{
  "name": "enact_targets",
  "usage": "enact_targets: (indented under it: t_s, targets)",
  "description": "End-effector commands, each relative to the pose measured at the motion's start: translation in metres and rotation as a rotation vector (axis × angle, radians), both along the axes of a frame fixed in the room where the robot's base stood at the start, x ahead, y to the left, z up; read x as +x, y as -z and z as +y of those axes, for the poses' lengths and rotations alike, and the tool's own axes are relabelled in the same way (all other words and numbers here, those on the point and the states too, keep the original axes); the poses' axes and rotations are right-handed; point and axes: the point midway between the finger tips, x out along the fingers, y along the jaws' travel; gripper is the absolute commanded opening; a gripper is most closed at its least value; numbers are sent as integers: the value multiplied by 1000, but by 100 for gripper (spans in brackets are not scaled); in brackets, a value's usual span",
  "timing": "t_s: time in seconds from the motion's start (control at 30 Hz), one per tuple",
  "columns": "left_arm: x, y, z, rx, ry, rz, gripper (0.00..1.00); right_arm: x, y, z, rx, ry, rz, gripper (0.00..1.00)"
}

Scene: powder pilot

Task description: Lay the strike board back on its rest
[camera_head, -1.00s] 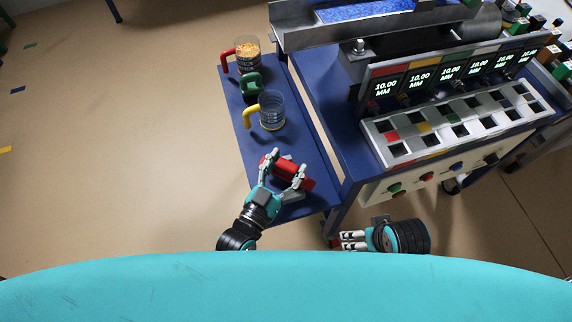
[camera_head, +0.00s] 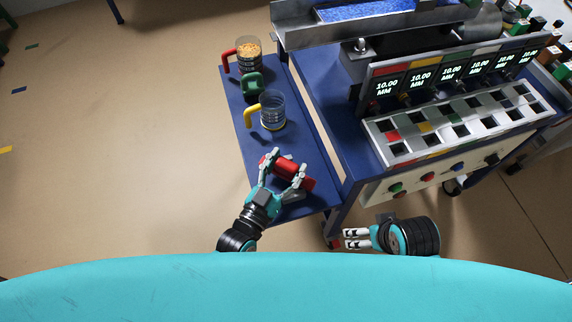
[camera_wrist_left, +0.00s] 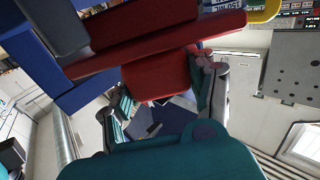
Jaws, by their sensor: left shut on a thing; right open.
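The red strike board (camera_head: 308,184) is at the near end of the narrow blue side shelf. My left gripper (camera_head: 284,168) is shut on it, with one finger on each side. In the left wrist view the gripper (camera_wrist_left: 160,108) grips a red block-like part (camera_wrist_left: 158,76), with a longer red edge (camera_wrist_left: 160,42) beyond it. A small pale grey piece (camera_head: 292,196) shows just under the board and may be its rest; the gripper hides most of it. I cannot tell if they touch. My right gripper (camera_head: 355,238) is open and empty, off the shelf's near right corner.
On the shelf (camera_head: 243,115) stand a yellow-handled clear jug (camera_head: 272,112), a green item (camera_head: 252,84) and a red-handled jug of orange grains (camera_head: 248,52). The blue machine bench with displays (camera_head: 455,80) stands to the right. Open floor lies left.

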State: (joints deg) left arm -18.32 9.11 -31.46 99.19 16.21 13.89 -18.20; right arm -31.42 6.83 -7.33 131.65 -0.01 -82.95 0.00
Motion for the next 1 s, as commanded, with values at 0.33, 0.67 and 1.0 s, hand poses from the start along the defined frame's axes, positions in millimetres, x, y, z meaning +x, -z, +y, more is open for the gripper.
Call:
enact_targets:
  t_s: [0.33, 0.67, 1.0]
  targets:
    - [-5, 25, -2, 7, 8, 48, 20, -1, -2, 0, 1, 1, -6, 95]
    - [-6, 26, -2, 6, 10, 49, 71, -2, -1, 1, 4, 3, -1, 95]
    - [-6, 26, -3, 6, 10, 52, 89, -3, 0, 1, 6, 5, 1, 95]
